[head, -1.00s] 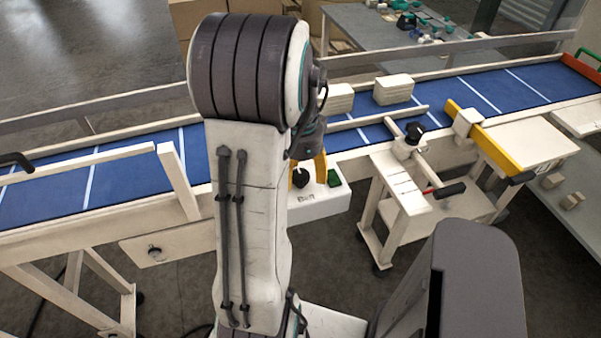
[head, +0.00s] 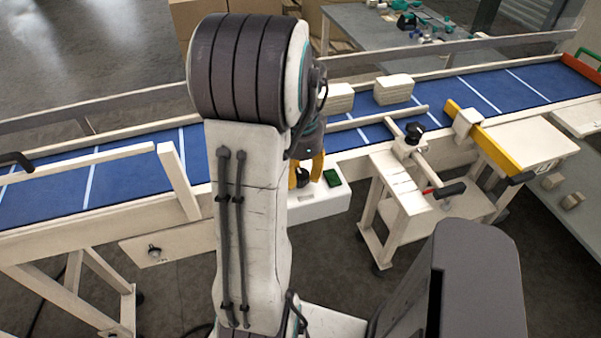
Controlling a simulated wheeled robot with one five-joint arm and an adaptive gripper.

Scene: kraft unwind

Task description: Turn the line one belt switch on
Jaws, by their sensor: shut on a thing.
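A white control box (head: 325,203) is on the near side of the blue conveyor belt (head: 130,167). A black rotary switch (head: 302,178) sits on its top, partly hidden. A dark green button (head: 332,178) is to the right of it. My gripper (head: 306,176), with yellow fingers, reaches down to the switch and is shut on it. My own arm hides the left part of the box and some of the gripper.
Pale blocks (head: 394,89) stand on the belt. A yellow bar (head: 490,142) and a clamp with a black knob (head: 414,131) are at the right. A white stand (head: 400,195) is right of the box. A grey table (head: 365,25) is behind.

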